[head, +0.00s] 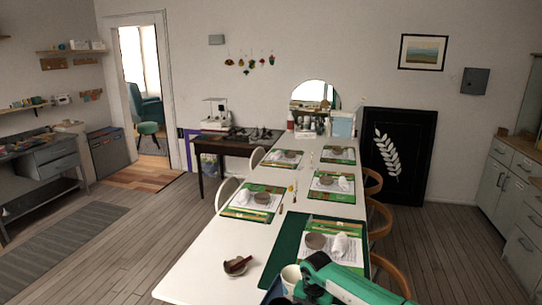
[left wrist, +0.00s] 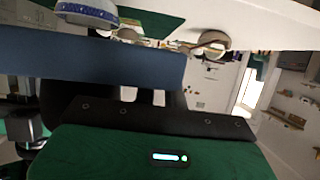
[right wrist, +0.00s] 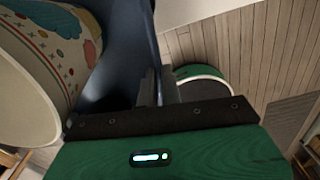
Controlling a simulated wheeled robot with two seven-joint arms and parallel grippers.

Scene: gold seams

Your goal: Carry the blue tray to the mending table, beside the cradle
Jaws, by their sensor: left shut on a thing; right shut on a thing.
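The blue tray (head: 272,292) shows only in part at the bottom of the head view, by the near end of the long white table. Its blue wall fills the middle of the left wrist view (left wrist: 110,62) and also shows in the right wrist view (right wrist: 122,60). A patterned cup (right wrist: 60,70) stands at the tray; its white rim shows in the head view (head: 290,273). My left gripper (left wrist: 115,95) is shut on the tray wall. My right gripper (right wrist: 158,88) is shut on the tray wall near the cup. I cannot pick out the cradle.
The white table (head: 205,262) holds a dark red bowl (head: 237,265), a dark green mat (head: 286,243) and several place settings. Chairs (head: 380,220) line its sides. A dark desk (head: 235,145) with equipment stands at the back. The floor at left (head: 130,235) is mostly clear.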

